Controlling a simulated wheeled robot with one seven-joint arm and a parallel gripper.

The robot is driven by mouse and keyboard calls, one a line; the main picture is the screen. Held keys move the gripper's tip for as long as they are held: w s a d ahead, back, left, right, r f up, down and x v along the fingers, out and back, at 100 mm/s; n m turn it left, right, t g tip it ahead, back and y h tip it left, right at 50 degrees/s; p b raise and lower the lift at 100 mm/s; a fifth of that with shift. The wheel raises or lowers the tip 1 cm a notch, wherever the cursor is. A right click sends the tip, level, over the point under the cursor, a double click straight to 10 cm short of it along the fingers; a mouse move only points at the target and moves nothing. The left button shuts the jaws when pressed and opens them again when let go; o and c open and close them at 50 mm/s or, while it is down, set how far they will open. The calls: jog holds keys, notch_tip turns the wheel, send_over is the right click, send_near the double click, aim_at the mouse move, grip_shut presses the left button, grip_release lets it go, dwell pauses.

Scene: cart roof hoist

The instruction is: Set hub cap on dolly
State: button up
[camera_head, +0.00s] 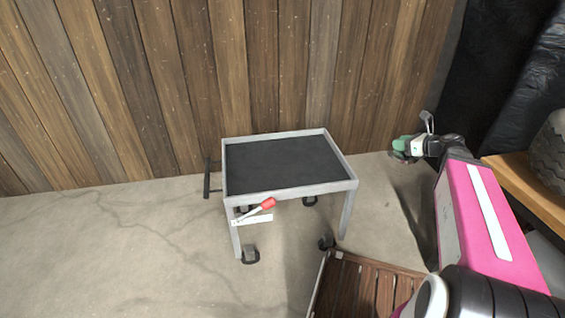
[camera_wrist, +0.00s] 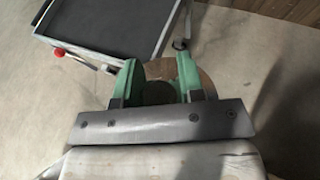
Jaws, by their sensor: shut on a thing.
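The grey wheeled cart that looks like the dolly (camera_head: 285,165) stands near the wooden wall, with an empty black tray top inside a raised rim. In the wrist view its black tray (camera_wrist: 105,22) is at the upper left. My gripper (camera_head: 403,150) is in the air to the right of the cart, apart from it. In the wrist view its green fingers (camera_wrist: 160,68) are shut on a round brownish disc, the hub cap (camera_wrist: 158,71). The fingers hide part of the disc, and it is small and unclear in the head view.
A red-handled lever (camera_head: 266,204) sticks out at the cart's front. A slatted wooden platform (camera_head: 365,287) lies at the bottom. A wooden bench (camera_head: 535,193) with a tyre (camera_head: 552,145) is at the right. Concrete floor left of the cart is clear.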

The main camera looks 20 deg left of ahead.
jog(key=w+a+f+n+g, duration=0.1)
jog(key=w+a+f, duration=0.15)
jog(key=a, duration=0.75)
jog(key=w+a+f, duration=0.1)
jog(key=w+a, duration=0.2)
jog(key=a, duration=0.6)
jog(key=s+a+f+n+g+y, duration=0.1)
jog(key=s+a+f, duration=0.15)
jog(key=a, duration=0.95)
jog(key=s+a+f+n+g, duration=0.1)
jog(key=a+f, duration=0.2)
jog(key=a, duration=1)
jog(key=w+d+f, duration=0.2)
jog(key=w, duration=0.1)
jog(key=w+d+f, duration=0.2)
jog(key=w, duration=0.1)
jog(key=w+d+f, duration=0.2)
jog(key=w, duration=0.1)
jog(key=shift+w+d+f, duration=0.15)
jog(key=shift+w+f, duration=0.1)
jog(key=shift+f, duration=2)
jog(key=shift+f, duration=0.1)
jog(key=o, duration=0.9)
jog(key=shift+o, duration=0.2)
